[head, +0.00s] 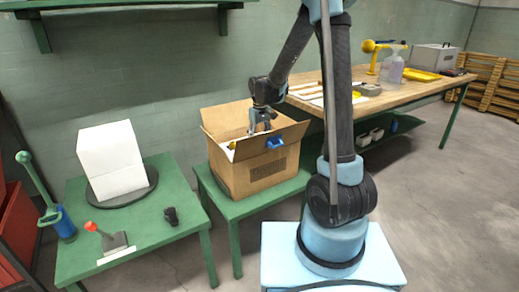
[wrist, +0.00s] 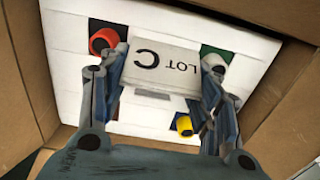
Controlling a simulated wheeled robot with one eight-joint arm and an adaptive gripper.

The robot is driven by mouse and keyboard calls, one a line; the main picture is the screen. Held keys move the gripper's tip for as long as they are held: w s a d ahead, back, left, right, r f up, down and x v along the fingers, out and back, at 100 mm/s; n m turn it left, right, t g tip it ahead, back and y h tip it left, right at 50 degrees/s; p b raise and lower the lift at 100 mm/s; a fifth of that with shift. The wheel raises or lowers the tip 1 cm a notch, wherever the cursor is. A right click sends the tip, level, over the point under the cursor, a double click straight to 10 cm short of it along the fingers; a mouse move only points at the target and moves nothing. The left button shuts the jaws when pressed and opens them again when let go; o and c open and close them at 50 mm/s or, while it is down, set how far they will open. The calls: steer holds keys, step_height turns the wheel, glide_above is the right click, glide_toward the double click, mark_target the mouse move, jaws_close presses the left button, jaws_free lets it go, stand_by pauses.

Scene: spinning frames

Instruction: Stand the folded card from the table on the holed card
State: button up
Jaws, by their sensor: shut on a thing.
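The folded card (wrist: 165,65), pale grey with "LOT C" on it, is between the two fingers of my gripper (wrist: 168,80) in the wrist view. My gripper is shut on it. The holed card (wrist: 65,75) is a white sheet inside the cardboard box, behind the folded card. I cannot tell whether the folded card touches the holed card. In the head view my gripper (head: 261,122) is at the mouth of the box, and the folded card is not clear there.
The open cardboard box (head: 262,172) stands on a green table, its walls close around my gripper. A blue piece (head: 276,157) is at its front rim. At left, a white block (head: 112,160) rests on a dark round base. A wooden workbench (head: 425,92) is behind.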

steer(key=shift+f, duration=2.45)
steer(key=shift+f, duration=0.1)
steer(key=o, duration=0.8)
step_height(320, 180, up, 12)
steer(key=shift+r, duration=0.15)
